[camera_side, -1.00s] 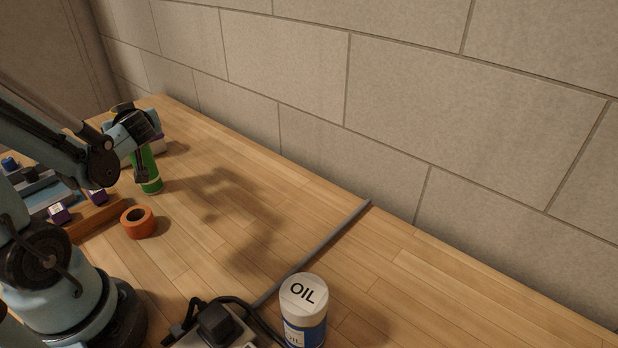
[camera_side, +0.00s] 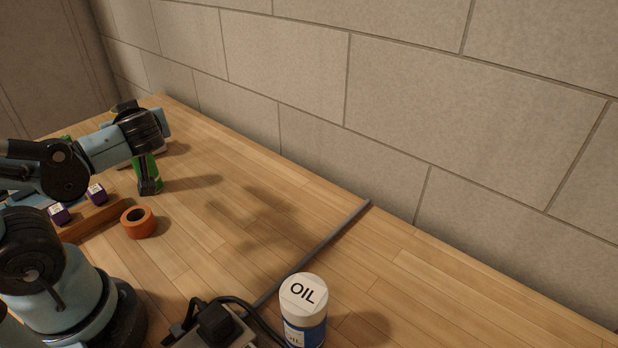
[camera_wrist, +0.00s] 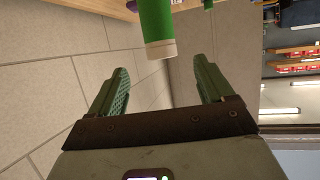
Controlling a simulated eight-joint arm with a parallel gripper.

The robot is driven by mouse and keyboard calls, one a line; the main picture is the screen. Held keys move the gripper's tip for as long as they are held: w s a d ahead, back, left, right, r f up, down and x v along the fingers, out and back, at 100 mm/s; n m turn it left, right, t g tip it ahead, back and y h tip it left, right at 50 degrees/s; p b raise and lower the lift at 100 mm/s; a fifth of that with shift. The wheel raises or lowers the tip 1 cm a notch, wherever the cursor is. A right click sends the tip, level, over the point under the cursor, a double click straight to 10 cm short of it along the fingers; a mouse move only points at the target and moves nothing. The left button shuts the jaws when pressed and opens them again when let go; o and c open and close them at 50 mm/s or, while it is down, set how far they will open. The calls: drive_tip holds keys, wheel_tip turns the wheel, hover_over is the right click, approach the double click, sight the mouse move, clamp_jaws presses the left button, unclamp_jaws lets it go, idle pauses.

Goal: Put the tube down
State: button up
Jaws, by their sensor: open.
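The green tube (camera_side: 156,174) stands upright on the wooden table at the far left in the side view, partly hidden by my arm's end. In the wrist view the tube (camera_wrist: 155,22) shows green with a pale end, at the top centre, in line with the gap between my fingers. My gripper (camera_wrist: 161,66) is open, its two green fingers apart with nothing between them. The tube lies past the fingertips, and I see no contact. In the side view the gripper is by the tube, and its fingers are hard to make out.
An orange tape roll (camera_side: 138,222) lies in front of the tube, beside a wooden strip and purple-sided boxes (camera_side: 96,193). An oil can (camera_side: 303,311) and a power strip with a black plug (camera_side: 215,325) are at the front. A grey rod (camera_side: 318,250) crosses the table, with bare wood around it.

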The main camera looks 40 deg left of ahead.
drive_tip(key=w+d+f+m+t+h, duration=0.2)
drive_tip(key=w+d+m+h, duration=0.1)
drive_tip(key=d+m+h, duration=0.3)
drive_tip(key=w+d+f+m+t+h, duration=0.2)
drive_tip(key=w+d+m+h, duration=0.2)
drive_tip(key=d+m+h, duration=0.3)
drive_tip(key=d+m, duration=0.2)
drive_tip(key=d, duration=0.2)
